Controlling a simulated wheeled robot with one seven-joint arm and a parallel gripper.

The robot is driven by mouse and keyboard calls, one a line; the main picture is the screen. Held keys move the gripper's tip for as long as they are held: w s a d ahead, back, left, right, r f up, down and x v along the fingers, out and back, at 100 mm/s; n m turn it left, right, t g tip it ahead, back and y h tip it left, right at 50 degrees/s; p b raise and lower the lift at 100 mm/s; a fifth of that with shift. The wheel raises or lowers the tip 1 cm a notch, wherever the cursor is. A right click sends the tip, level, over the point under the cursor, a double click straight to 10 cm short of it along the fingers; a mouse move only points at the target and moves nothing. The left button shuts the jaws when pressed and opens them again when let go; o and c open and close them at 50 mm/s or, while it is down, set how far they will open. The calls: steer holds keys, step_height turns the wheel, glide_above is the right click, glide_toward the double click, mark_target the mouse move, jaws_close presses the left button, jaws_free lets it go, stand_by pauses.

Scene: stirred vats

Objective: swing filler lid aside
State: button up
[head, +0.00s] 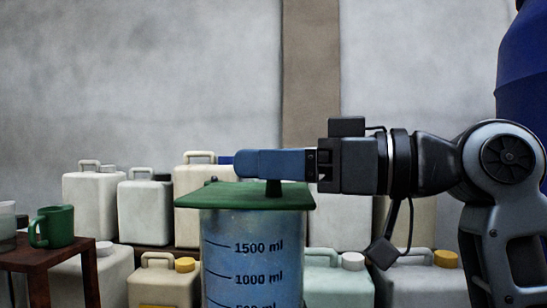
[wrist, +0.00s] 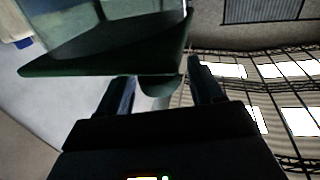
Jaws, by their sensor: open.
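A blue see-through vat (head: 250,255) with millilitre marks stands at the centre of the head view. A flat green lid (head: 230,197) covers its top, with a small green bump at its left back. A short dark green knob (head: 273,188) rises from the lid under my fingers. My gripper (head: 243,164) reaches in level from the right, just above the lid. In the wrist view my gripper (wrist: 160,70) is open, its fingers on either side of the green knob (wrist: 162,88). Gaps show beside the knob; whether a finger touches it is unclear. The lid's edge (wrist: 90,66) shows behind.
Several pale jerrycans (head: 93,205) stand behind and beside the vat. A green mug (head: 54,227) and a pale cup (head: 7,222) sit on a brown stand (head: 60,254) at left. A large blue drum (head: 525,75) is at far right.

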jaws_close()
stand_by(0.7)
